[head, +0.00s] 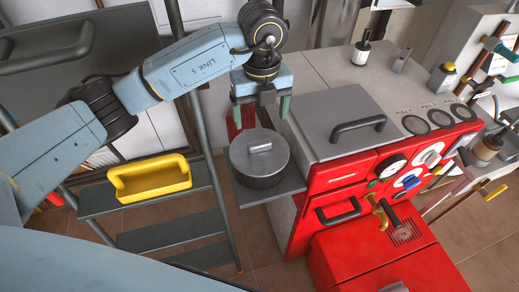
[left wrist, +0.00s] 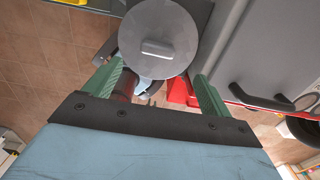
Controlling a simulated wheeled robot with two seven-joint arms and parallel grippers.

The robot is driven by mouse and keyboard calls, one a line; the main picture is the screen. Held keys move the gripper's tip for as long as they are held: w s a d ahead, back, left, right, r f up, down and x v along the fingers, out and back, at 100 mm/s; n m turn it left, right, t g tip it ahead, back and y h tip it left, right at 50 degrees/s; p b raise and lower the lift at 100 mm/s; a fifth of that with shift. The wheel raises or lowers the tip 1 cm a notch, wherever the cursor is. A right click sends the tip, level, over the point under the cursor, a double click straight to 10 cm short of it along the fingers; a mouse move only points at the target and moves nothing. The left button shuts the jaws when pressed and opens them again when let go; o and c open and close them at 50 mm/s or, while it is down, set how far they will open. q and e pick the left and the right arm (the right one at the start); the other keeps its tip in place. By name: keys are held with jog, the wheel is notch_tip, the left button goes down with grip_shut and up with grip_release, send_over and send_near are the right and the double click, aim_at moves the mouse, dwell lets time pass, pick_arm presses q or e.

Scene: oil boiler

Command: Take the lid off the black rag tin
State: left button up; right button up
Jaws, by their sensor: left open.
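The black rag tin (head: 262,181) is a dark round pot on a grey side shelf left of the boiler. Its grey lid (head: 246,163) sits on top and has a flat bar handle (head: 260,145). The lid also shows at the top middle of the left wrist view (left wrist: 178,22), with its bar handle (left wrist: 158,49) across it. My left gripper (head: 261,110) is open and empty, with green fingers pointing down, above and just behind the tin in the head view. In the left wrist view the fingers (left wrist: 157,68) lie apart, short of the handle. My right gripper is out of view.
The red boiler (head: 335,178) with a grey top lid (head: 340,110) stands close on the right. A yellow tray (head: 150,180) sits on the step ladder (head: 172,238) at left. The grey shelf (head: 262,194) carries the tin. Red items stand behind the tin.

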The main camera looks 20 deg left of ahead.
aim_at(259, 142)
pick_arm(q)
jog(key=f, duration=0.8)
jog(key=shift+s+a+f, duration=0.1)
jog(key=shift+s+f, duration=0.1)
jog(key=shift+f, duration=0.15)
jog(key=c, duration=1.1)
